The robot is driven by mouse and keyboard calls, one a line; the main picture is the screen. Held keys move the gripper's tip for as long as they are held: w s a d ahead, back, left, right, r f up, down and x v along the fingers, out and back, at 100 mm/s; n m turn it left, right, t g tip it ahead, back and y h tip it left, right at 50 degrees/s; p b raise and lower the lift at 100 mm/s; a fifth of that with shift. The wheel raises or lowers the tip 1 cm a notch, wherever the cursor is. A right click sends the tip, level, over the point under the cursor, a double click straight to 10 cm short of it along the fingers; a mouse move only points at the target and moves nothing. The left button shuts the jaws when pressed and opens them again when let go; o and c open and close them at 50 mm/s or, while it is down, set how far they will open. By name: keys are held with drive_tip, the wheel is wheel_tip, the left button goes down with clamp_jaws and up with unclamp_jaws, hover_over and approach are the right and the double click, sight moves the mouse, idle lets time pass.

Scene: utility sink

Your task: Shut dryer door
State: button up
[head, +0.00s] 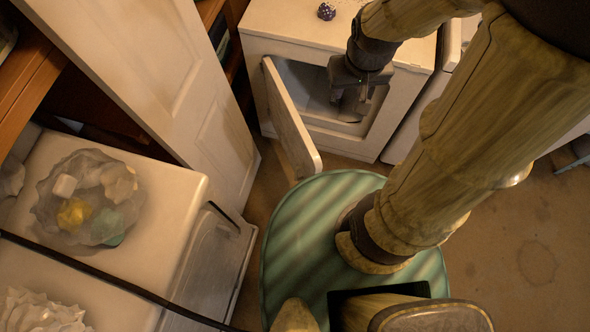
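The white dryer (300,25) stands at the top middle of the head view. Its door (291,122) is open and swung out from the left side of the dark opening (310,90) toward my base. My gripper (350,108) points down in front of or just inside the opening, to the right of the door and apart from it. My arm covers the right part of the dryer. The fingers are small and dark, so whether they are open or shut does not show.
A white panelled door (165,85) stands left of the dryer. A clear bowl (88,198) of coloured pieces sits on a white surface at the left. A small dark patterned ball (326,11) is on the dryer top. Bare floor (530,215) lies at the right.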

drive_tip(key=w+a+f+n+g+h+b, duration=0.1)
drive_tip(key=a+f+n+b, duration=0.3)
drive_tip(key=f+b, duration=0.9)
drive_tip(key=w+a+f+n+g+h+b, duration=0.1)
drive_tip(key=w+a+f+n+b, duration=0.3)
drive_tip(key=f+b, duration=1)
drive_tip(key=w+a+f+n+g+h+b, duration=0.1)
drive_tip(key=a+f+n+b, duration=0.5)
drive_tip(key=f, duration=1.5)
drive_tip(key=w+a+h+b, duration=0.1)
drive_tip(key=w+a+b, duration=0.1)
drive_tip(key=b, duration=0.5)
drive_tip(key=shift+a+f+g+b, duration=0.25)
drive_tip(key=shift+a+g+b, duration=0.1)
drive_tip(key=shift+a, duration=0.5)
drive_tip(key=shift+w, duration=0.1)
drive_tip(key=b+x, duration=0.1)
drive_tip(key=x, duration=0.4)
drive_tip(key=b+x, duration=0.2)
drive_tip(key=x, duration=0.4)
drive_tip(key=b+x, duration=0.2)
drive_tip(key=x, duration=0.4)
drive_tip(key=shift+d+f, duration=0.1)
drive_tip(key=shift+d, duration=0.25)
clamp_jaws()
